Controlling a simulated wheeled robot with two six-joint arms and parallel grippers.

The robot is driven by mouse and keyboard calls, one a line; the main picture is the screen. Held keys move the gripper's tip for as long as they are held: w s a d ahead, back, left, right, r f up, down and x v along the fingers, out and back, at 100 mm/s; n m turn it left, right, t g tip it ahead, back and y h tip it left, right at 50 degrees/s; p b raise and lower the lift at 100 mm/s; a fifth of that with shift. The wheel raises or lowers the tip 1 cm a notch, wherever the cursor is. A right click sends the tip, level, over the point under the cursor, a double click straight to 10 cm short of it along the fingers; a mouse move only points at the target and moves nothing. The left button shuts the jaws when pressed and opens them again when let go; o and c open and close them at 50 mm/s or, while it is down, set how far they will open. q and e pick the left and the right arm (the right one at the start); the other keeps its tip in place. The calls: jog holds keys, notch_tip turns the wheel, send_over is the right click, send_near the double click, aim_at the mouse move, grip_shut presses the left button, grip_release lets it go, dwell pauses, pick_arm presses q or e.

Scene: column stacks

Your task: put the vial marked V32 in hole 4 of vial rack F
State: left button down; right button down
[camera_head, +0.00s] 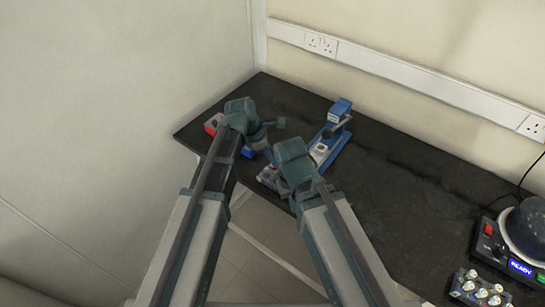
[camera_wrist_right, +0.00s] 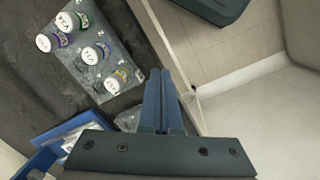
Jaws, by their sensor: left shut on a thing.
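My left gripper (camera_head: 275,124) is over the far left part of the black table. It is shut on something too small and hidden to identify. My right gripper (camera_wrist_right: 160,103) has its two blue fingers together, with nothing visible between them. In the right wrist view, a grey rack (camera_wrist_right: 78,66) holds several upright vials with white marked caps (camera_wrist_right: 112,84). In the head view this grey rack (camera_head: 266,177) is partly hidden by my right wrist. I see no readable rack letter or hole number.
A blue and white device (camera_head: 331,133) stands behind my right wrist. At right are a machine reading READY (camera_head: 521,268) and another vial rack (camera_head: 477,289). The table's middle right is clear.

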pick_arm(q)
jog(key=shift+f, duration=0.35)
jog(key=shift+c, duration=1.6)
grip_release()
jog(key=shift+r, duration=0.15)
jog(key=shift+r+p, duration=2.85)
jog(key=shift+r, duration=0.1)
